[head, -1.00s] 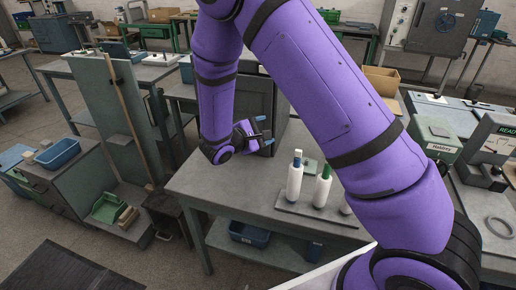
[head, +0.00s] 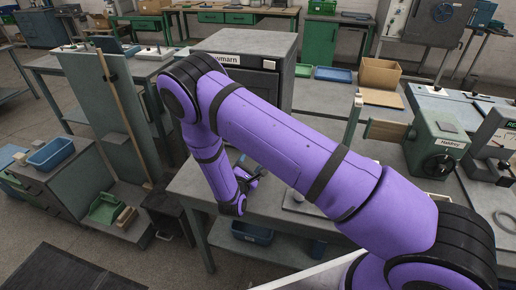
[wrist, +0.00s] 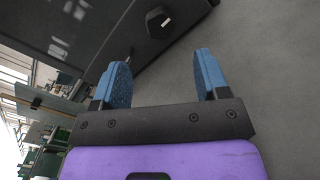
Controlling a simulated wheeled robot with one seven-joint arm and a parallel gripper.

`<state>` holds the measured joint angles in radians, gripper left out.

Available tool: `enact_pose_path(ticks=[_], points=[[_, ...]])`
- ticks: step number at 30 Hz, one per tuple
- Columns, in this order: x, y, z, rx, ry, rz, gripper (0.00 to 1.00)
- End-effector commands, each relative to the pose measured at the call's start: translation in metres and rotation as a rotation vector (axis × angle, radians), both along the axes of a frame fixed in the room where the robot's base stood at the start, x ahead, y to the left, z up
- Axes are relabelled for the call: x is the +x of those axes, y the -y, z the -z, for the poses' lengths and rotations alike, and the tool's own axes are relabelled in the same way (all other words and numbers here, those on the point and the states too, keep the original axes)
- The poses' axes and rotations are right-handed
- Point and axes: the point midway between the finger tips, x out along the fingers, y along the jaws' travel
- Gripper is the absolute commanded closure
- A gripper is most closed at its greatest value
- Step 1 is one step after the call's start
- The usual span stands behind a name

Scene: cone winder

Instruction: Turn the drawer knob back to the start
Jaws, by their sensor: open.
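A dark knob (wrist: 158,22) with a small white mark sits on the dark front of a cabinet (wrist: 90,25) in the wrist view. My gripper (wrist: 163,76) is open and empty, its two blue fingers apart. The knob lies beyond the fingertips, roughly in line with the gap between them, and nothing touches it. In the head view my gripper (head: 255,176) is low over the grey table, in front of the cabinet (head: 244,46). My arm covers most of the cabinet's front there, and I cannot make out the knob in that view.
The grey table (head: 190,186) extends around my gripper. A green machine with a black handwheel (head: 437,167) stands to the right. Blue bins and a green tray (head: 104,208) are at the left. My arm hides much of the tabletop.

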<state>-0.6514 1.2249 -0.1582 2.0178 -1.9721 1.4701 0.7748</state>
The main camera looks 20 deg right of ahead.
Motion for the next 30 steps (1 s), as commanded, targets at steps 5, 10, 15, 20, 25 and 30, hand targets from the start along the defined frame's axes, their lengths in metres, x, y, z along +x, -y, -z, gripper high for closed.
enact_pose_path(ticks=[5,10,15,20,25,30], points=[[0.024,0.017,-0.001,0.001,0.003,0.004,0.32],[0.049,0.034,-0.001,0.001,0.003,0.004,0.32],[0.069,0.047,-0.001,0.001,0.003,0.004,0.32],[0.079,0.053,-0.001,0.0,0.002,0.003,0.32],[0.082,0.055,-0.001,0.0,0.001,0.002,0.32],[0.082,0.055,-0.001,0.0,0.001,0.002,0.32]])
